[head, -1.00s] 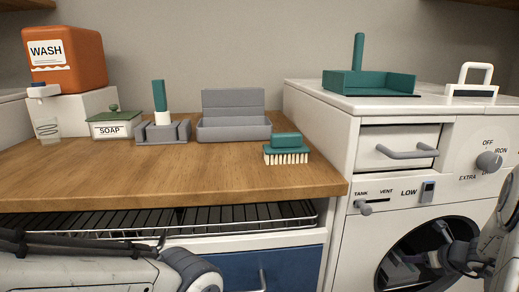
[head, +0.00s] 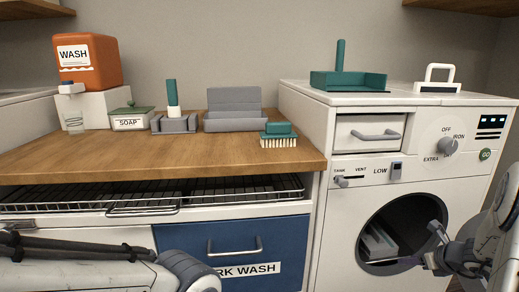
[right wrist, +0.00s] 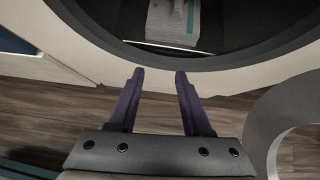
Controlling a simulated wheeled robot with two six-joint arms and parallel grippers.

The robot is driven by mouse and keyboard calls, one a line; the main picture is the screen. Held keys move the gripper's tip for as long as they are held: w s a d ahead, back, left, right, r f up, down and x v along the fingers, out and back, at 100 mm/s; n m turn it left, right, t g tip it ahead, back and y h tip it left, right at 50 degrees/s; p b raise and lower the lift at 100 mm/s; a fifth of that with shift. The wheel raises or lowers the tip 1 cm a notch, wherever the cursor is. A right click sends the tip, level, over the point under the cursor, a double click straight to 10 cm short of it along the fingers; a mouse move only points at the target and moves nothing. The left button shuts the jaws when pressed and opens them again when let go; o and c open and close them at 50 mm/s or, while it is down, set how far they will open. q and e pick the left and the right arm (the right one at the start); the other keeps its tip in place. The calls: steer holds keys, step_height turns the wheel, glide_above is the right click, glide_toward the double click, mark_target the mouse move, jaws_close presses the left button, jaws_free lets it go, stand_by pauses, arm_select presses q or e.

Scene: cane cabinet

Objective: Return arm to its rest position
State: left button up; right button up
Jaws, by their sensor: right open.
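My right gripper (head: 424,250) is at the open round mouth of the white washing machine (head: 338,225), at its right side in the head view. In the right wrist view the two purple fingers (right wrist: 159,75) are apart with nothing between them. A light stack that looks like folded cloth (head: 378,243) lies inside the dark drum; it also shows in the right wrist view (right wrist: 173,22), beyond the fingertips.
A green dustpan (head: 348,80) and a white-handled tool (head: 437,82) stand on the machine.

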steer(key=s+a+r+n+g+y, duration=0.1)
steer(key=s+a+n+g, duration=0.25)
steer(key=a+n, duration=0.65)
steer(key=s+a+r+n+g, duration=0.15)
steer(key=s+a+n, duration=0.25)
steer(key=a+n, duration=0.6)
steer(key=s+a+r+n+g+h, duration=0.1)
steer(key=s+a+r+n+g, duration=0.15)
steer(key=s+a+n, duration=0.85)
steer(key=s+a+r+n+g, duration=0.1)
steer(key=s+a+r+n, duration=0.3)
steer(key=s+a+n, duration=0.65)
step_height(320, 180, up, 35)
steer(key=s+a+p, duration=0.1)
steer(key=p, duration=3.3)
steer(key=shift+s, duration=0.25)
steer(key=shift+f, duration=0.15)
